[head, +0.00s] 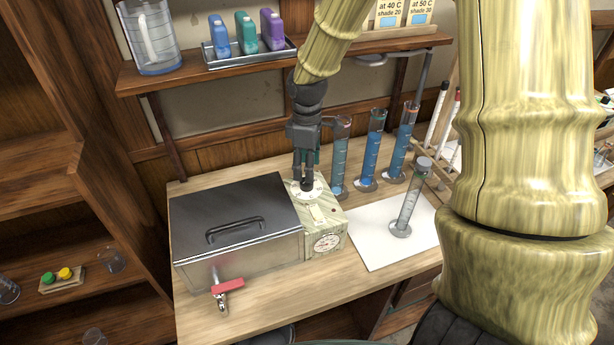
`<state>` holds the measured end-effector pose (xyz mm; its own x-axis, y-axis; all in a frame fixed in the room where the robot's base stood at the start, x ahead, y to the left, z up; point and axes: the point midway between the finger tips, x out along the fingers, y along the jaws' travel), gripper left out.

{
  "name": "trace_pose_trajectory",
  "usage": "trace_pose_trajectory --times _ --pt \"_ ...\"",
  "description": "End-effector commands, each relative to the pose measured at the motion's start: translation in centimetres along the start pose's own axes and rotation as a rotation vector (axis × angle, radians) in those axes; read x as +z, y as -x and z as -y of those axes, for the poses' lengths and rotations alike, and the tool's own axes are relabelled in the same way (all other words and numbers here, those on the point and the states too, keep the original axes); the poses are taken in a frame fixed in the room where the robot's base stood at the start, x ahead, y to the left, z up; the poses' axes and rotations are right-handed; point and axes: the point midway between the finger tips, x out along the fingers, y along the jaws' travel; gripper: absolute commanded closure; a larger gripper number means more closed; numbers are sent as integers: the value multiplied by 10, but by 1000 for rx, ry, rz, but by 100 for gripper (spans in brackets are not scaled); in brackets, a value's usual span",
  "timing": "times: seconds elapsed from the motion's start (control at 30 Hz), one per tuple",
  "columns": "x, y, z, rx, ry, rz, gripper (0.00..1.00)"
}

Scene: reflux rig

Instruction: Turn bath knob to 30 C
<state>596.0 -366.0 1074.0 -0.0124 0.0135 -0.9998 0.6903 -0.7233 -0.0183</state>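The bath (235,225) is a grey metal box with a dark lid and handle on the wooden bench. A pale control box (325,217) stands at its right end, with a round gauge (327,243) on its front. The bath knob is on top, with a white dial ring (318,190) around it. My gripper (307,184) points straight down over the dial, its fingertips close together at the knob. The fingers hide most of the knob, and I cannot tell whether they grip it. The dial marks are too small to read.
Several cylinders, including a blue-filled one (371,155), stand behind and right of the control box. Another cylinder (407,205) stands on a white sheet (375,240). A red-handled tap (228,287) juts from the bath's front. A shelf (200,75) with bottles hangs above.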

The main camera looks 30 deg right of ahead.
Motion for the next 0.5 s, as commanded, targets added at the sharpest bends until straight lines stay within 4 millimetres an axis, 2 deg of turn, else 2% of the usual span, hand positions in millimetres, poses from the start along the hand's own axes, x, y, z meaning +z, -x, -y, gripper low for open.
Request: trace_pose_trajectory --times 0.23,0.5 --pt "2 -27 0 -2 -2 2 45" --pt "2 -46 0 -1 -3 1 45"
